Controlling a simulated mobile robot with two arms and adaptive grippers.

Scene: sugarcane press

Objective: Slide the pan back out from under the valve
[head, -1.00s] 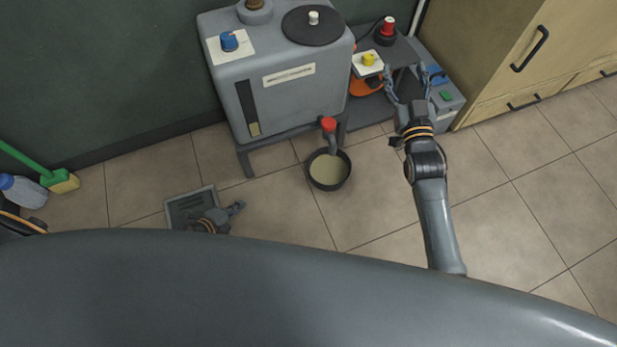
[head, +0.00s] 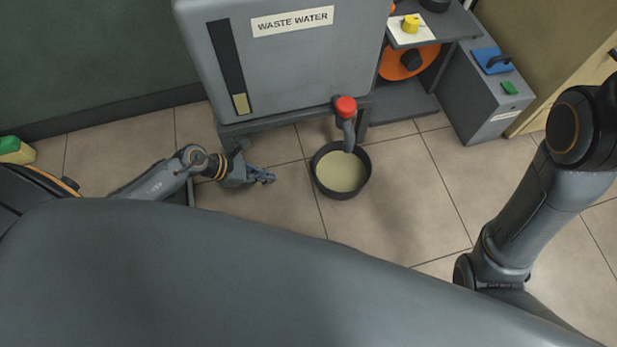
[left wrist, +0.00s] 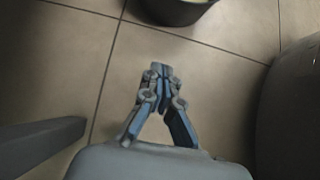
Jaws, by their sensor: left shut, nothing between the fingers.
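The dark round pan (head: 341,188) stands on the tiled floor under the valve (head: 347,108), which has a red knob and a grey spout. The pan holds pale yellowish liquid, and the spout ends over its far part. My left gripper (head: 268,177) is shut and empty, low over the floor to the left of the pan, with a gap between them. In the left wrist view the gripper (left wrist: 158,72) shows its fingertips together, and part of the pan (left wrist: 172,12) shows at the top edge. My right arm stands at the right of the head view, but its gripper is out of view.
The grey waste water tank (head: 290,75) stands on a low stand (head: 240,130) behind the pan. A shelf with an orange reel (head: 408,62) and a grey box (head: 490,95) with a blue handle are right of it. Floor in front and right of the pan is clear.

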